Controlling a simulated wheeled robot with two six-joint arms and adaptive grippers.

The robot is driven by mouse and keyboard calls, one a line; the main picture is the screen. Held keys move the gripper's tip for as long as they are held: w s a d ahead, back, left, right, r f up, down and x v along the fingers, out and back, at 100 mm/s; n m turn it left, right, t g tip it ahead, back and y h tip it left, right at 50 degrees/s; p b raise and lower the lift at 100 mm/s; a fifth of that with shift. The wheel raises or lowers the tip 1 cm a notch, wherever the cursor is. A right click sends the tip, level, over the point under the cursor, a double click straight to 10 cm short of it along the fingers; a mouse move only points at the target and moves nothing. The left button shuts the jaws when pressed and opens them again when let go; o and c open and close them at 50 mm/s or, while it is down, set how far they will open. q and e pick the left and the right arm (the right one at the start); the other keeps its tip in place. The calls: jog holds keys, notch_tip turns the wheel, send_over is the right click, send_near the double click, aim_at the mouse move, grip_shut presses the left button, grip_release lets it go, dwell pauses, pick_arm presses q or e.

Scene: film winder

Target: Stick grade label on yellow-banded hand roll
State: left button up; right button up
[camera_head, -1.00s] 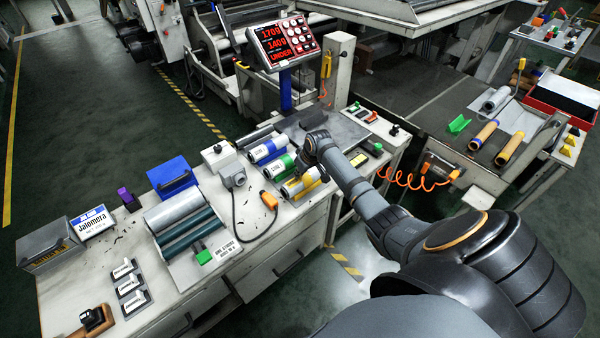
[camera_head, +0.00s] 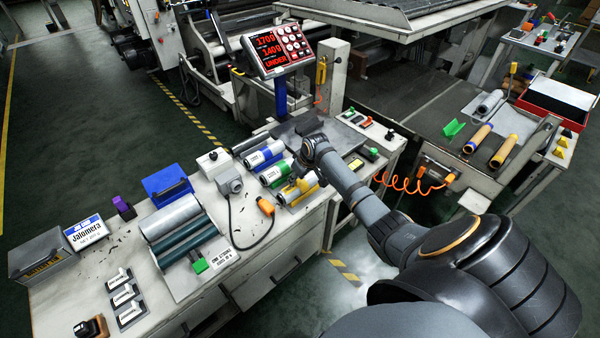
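The yellow-banded hand roll (camera_head: 297,192) lies on the bench at the front of a row, beside the green-banded roll (camera_head: 276,173) and the blue-banded roll (camera_head: 264,154). My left gripper is not in view.
A red display (camera_head: 279,47) reads UNDER. An orange-ended cable (camera_head: 265,206) lies near the rolls.

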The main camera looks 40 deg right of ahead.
jog(key=v, duration=1)
jog(key=shift+r, duration=0.3)
jog(key=shift+s+a, duration=0.1)
jog(key=shift+s, duration=0.05)
